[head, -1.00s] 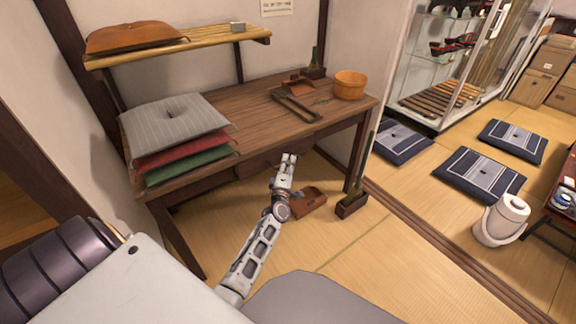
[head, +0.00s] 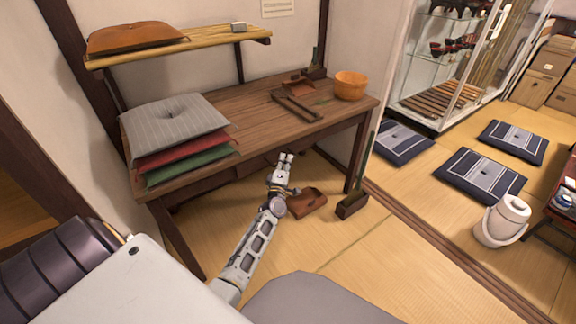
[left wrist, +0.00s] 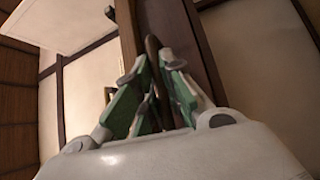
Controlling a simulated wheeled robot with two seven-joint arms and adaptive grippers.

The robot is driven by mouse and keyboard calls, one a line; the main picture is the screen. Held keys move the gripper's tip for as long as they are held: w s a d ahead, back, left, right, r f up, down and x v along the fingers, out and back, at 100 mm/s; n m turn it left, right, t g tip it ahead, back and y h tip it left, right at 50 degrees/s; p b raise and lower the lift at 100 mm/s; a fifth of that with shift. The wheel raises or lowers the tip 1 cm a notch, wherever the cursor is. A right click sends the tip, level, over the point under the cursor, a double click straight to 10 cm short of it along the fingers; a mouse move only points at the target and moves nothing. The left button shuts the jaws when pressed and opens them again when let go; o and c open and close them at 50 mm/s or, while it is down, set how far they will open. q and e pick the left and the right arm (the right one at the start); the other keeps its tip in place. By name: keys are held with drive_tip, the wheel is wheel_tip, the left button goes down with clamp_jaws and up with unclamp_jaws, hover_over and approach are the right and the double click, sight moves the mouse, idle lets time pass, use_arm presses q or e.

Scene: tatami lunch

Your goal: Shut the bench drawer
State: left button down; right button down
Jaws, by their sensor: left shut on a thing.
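The wooden bench (head: 240,130) stands against the wall. Its dark brown drawer (head: 258,161) is under the top, mostly in shadow and partly behind my left gripper, so how far out it stands is hard to tell. My left gripper (head: 285,157) is at the drawer's front, below the bench's front edge. In the left wrist view, the gripper (left wrist: 156,68) has its green-padded fingers closed around a thin dark bar, which looks like the drawer's handle (left wrist: 152,46), beside a dark wooden face. My right gripper is not in view.
Stacked cushions (head: 178,135), a wooden frame (head: 297,106) and a wooden bucket (head: 350,86) are on the bench. A brown dustpan (head: 306,203) and a brush in a dark stand (head: 352,205) are on the tatami close to my left arm. A shelf (head: 180,46) hangs above.

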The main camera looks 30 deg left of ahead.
use_arm(q)
drive_tip(key=shift+w+a+r, duration=0.1)
drive_tip(key=shift+w+a, duration=0.1)
drive_tip(key=shift+a, duration=0.4)
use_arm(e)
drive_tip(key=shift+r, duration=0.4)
use_arm(q)
drive_tip(key=c, duration=1.8)
unclamp_jaws()
drive_tip(key=shift+o, duration=1.4)
drive_tip(key=shift+w+a, duration=0.1)
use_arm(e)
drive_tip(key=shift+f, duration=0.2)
use_arm(q)
drive_tip(key=shift+s, duration=0.2)
drive_tip(key=shift+s+d+f, duration=0.25)
drive_tip(key=shift+s+d, duration=0.1)
drive_tip(key=v, duration=1)
drive_tip(key=shift+s, duration=0.4)
